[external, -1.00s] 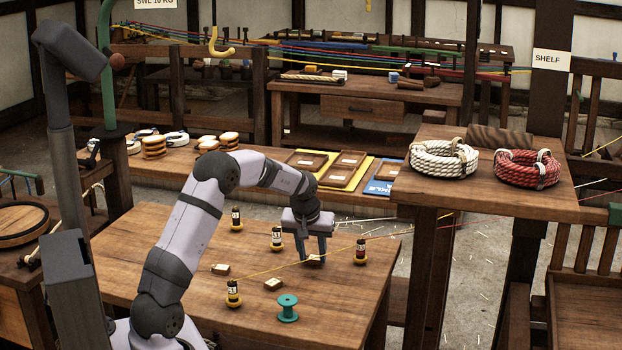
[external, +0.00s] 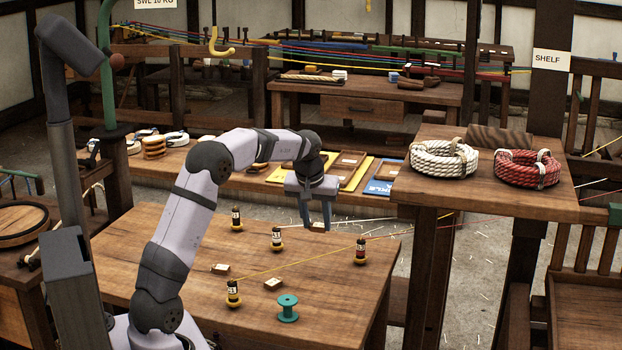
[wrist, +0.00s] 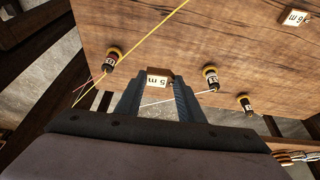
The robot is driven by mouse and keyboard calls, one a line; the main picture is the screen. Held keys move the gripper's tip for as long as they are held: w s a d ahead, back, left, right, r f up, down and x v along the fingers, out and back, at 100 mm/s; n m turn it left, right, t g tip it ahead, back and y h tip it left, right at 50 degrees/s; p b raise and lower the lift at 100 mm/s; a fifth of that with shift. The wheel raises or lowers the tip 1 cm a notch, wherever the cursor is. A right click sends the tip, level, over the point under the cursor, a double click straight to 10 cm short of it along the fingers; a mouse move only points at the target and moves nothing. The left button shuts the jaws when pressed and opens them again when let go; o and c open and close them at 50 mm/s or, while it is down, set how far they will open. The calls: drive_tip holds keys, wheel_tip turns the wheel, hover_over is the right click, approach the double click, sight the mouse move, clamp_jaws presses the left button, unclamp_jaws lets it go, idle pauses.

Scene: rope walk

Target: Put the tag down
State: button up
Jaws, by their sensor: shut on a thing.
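My gripper (external: 316,226) is shut on a small wooden tag and holds it above the far right part of the table (external: 190,235). In the wrist view the tag (wrist: 158,81) sits between the fingertips (wrist: 158,90), its pale face reading "5 m". Two other small tags lie on the table, one at the left (external: 221,269) and one nearer the front (external: 272,283). A tag marked "6 m" (wrist: 297,17) shows in the wrist view.
Dark yellow-based spools stand around the table, including one right of my gripper (external: 361,252) and one left (external: 276,239). A yellow line (external: 295,264) stretches low across the table. A green spool (external: 288,308) stands in front. Wooden trays (external: 352,163) lie on the bench behind.

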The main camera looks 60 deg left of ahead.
drive_tip(key=w+d+r+m+p, duration=0.25)
drive_tip(key=d+p, duration=0.55)
drive_tip(key=d, duration=0.5)
drive_tip(key=s+a+f+n+g+y+p, duration=0.1)
drive_tip(key=s+f+n+g, duration=0.3)
drive_tip(key=s+n, duration=0.85)
drive_tip(key=shift+w+a+f+n+g+p, duration=0.15)
drive_tip(key=shift+w+f+n+p, duration=0.3)
drive_tip(key=shift+f, duration=0.9)
drive_tip(key=shift+w+d+f+n+g+p, duration=0.1)
drive_tip(key=shift+w+f+n+p, duration=0.2)
drive_tip(key=shift+w+f+n, duration=0.7)
drive_tip(key=shift+w+a+f+n+g+p, duration=0.15)
drive_tip(key=shift+w+f+p, duration=0.2)
drive_tip(key=shift+f, duration=1.35)
drive_tip(key=shift+d+f, duration=0.1)
drive_tip(key=shift+f, duration=0.35)
